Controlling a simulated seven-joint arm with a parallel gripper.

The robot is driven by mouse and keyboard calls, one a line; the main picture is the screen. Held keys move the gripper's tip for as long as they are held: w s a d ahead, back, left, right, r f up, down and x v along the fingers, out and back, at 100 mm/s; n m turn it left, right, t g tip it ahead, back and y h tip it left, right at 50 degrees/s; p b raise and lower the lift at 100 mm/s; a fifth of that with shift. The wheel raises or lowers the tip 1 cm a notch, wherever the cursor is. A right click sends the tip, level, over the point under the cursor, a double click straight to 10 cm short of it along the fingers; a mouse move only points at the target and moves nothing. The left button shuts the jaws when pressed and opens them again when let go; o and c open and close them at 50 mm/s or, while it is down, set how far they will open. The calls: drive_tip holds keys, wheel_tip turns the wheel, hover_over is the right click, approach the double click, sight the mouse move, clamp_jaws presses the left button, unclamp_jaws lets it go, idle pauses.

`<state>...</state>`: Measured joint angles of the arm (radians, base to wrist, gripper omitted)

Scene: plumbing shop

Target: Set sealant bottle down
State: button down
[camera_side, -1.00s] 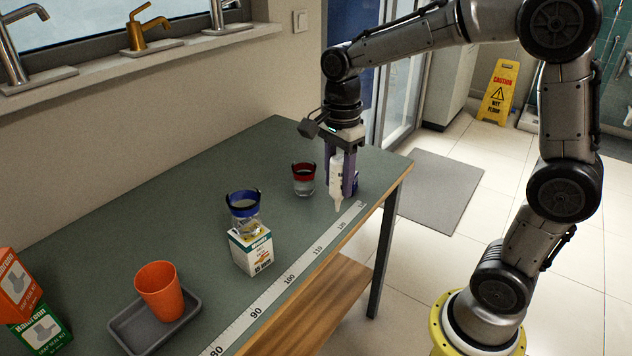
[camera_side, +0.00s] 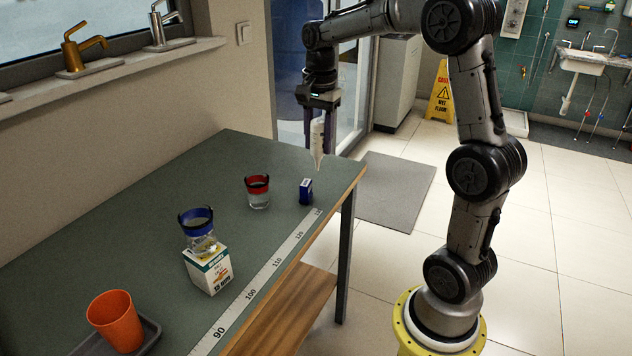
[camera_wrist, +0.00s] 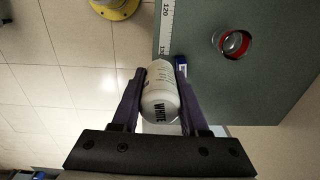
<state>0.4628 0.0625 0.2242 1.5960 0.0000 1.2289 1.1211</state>
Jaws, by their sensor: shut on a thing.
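My gripper (camera_side: 318,122) is shut on the white sealant bottle (camera_side: 317,137). The bottle hangs nozzle down, its tip in the air near the far right end of the green table (camera_side: 150,225). In the wrist view the bottle (camera_wrist: 160,92) sits between the purple fingers (camera_wrist: 156,100), with dark lettering, and overlaps the table's edge. Whether it is over the top or just past the edge I cannot tell. A small blue box (camera_side: 306,191) stands on the table below and a little left of the bottle; the wrist view shows only part of it (camera_wrist: 181,61).
A red-rimmed clear cup (camera_side: 257,191) stands left of the blue box. A blue-rimmed cup (camera_side: 198,230) and a white carton (camera_side: 208,270) are nearer. An orange cup (camera_side: 116,321) is in a grey tray (camera_side: 150,335). A measuring strip (camera_side: 250,293) runs along the front edge.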

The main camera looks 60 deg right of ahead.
drive_tip(key=s+d+f+m, duration=0.2)
drive_tip(key=d, duration=0.5)
drive_tip(key=shift+w+d+f, duration=1.5)
drive_tip(key=shift+w+f, duration=0.3)
drive_tip(key=shift+f, duration=0.3)
drive_tip(key=shift+w+d+f, duration=1.45)
drive_tip(key=shift+w+f, duration=0.3)
drive_tip(key=shift+f, duration=0.35)
drive_tip(key=shift+w+d+f, duration=1.5)
drive_tip(key=shift+w+f, duration=0.3)
drive_tip(key=shift+f, duration=0.3)
drive_tip(key=shift+f, duration=0.15)
drive_tip(key=shift+c, duration=2.1)
unclamp_jaws()
